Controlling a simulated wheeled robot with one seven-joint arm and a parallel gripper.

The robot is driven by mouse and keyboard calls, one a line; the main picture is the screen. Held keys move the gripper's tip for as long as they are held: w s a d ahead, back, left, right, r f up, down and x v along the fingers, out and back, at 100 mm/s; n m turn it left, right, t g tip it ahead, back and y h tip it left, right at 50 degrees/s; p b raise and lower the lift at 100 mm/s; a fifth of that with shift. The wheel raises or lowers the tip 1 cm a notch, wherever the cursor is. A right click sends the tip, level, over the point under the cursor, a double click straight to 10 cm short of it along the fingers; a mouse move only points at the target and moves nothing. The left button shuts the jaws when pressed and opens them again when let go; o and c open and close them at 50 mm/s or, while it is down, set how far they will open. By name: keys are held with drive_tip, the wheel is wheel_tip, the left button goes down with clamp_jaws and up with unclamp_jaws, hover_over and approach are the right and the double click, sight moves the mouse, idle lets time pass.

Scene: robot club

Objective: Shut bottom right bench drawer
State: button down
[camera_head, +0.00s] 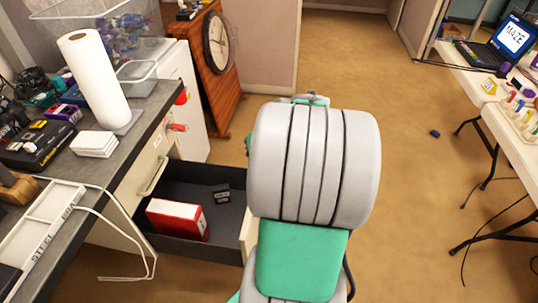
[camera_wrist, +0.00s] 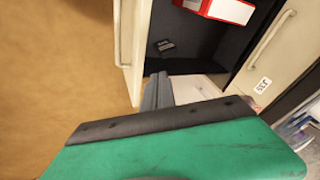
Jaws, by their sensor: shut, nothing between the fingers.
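The open bench drawer (camera_head: 170,243) sticks out from the bench in the head view, with a dark inside and a cream front panel (camera_head: 246,232). It holds a red and white box (camera_head: 178,219) and a small black object (camera_head: 222,194). In the wrist view the drawer's pale front panel (camera_wrist: 133,45) stands at the upper middle, with the dark inside to its right. My gripper (camera_wrist: 157,90) is shut and empty beside the drawer, near the front panel; I cannot tell if it touches. My arm hides the gripper in the head view.
The grey bench top (camera_head: 125,150) carries a paper towel roll (camera_head: 95,80), white squares and a power strip. A closed cream front with a bar handle (camera_head: 152,176) is beside the drawer. A wooden clock (camera_head: 217,42) stands behind. The brown floor (camera_head: 410,200) is mostly clear at right.

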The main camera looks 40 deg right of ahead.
drive_tip(key=s+d+f+m+t+h, duration=0.1)
drive_tip(key=s+d+m+t, duration=0.3)
drive_tip(key=d, duration=0.9)
drive_tip(key=w+a+f+g, duration=0.2)
drive_tip(key=w+f, duration=0.6)
drive_tip(key=shift+a+n, duration=0.25)
drive_tip(key=shift+n, duration=0.15)
drive_tip(key=shift+w+a+b, duration=0.1)
drive_tip(key=shift+w+b, duration=0.05)
drive_tip(key=shift+b, duration=0.15)
